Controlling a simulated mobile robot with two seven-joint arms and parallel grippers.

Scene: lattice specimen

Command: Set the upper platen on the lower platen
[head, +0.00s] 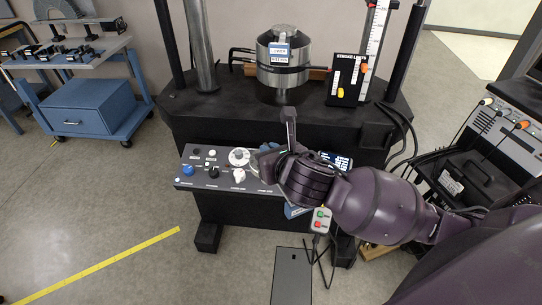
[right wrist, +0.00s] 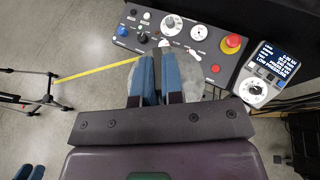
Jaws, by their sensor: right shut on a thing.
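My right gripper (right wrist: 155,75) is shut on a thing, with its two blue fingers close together. A grey rounded shape (right wrist: 190,82) shows behind and beside the fingers; it looks like the upper platen, but the fingers hide much of it. In the head view my right gripper (head: 275,150) is in front of the test machine, over the control panel. A steel cylinder (head: 268,72) with a label stands on the machine's black table behind it; it seems to bear the lower platen.
The control panel (head: 215,178) has knobs and, in the wrist view, a red button (right wrist: 232,41). Dark columns (head: 408,55) flank the cylinder. A black board with coloured sliders (head: 348,82) stands right of it. A blue cart (head: 95,108) is at the left.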

